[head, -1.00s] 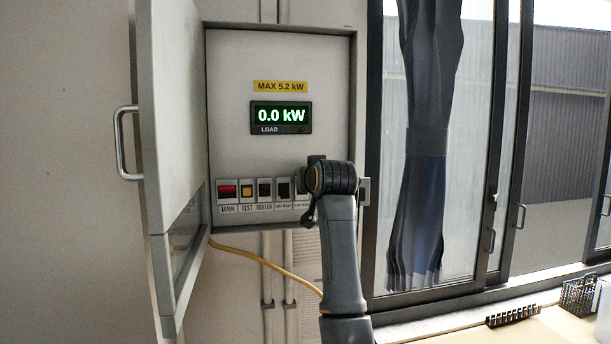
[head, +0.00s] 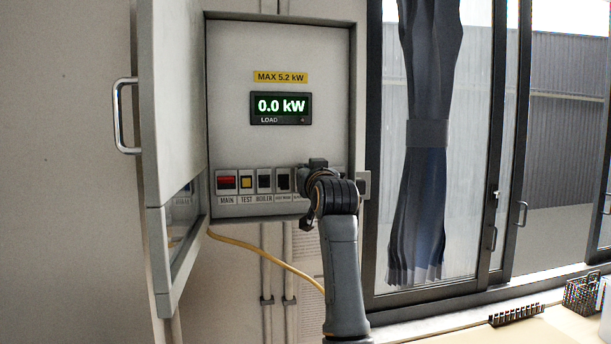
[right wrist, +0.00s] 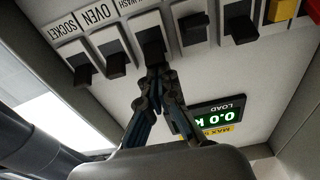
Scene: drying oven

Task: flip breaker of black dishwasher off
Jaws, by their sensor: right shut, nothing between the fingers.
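The breaker panel (head: 279,148) is open, with a row of labelled switches along its lower part. In the right wrist view the row appears upside down. The black breaker (right wrist: 151,45) with a partly visible label ending in "WASH" sits between the OVEN breaker (right wrist: 110,52) and another black breaker (right wrist: 192,31). My right gripper (right wrist: 157,76) is shut and empty, its fingertips at the lever of that black breaker; whether they touch is unclear. In the head view my right wrist hides the right end of the row. My left gripper is out of view.
The load display (head: 281,107) reads 0.0 kW. The panel door (head: 176,110) stands open at the left. A yellow cable (head: 262,253) hangs below the panel. A window with a blue curtain (head: 425,170) is at the right, above a counter with a black rack (head: 516,314).

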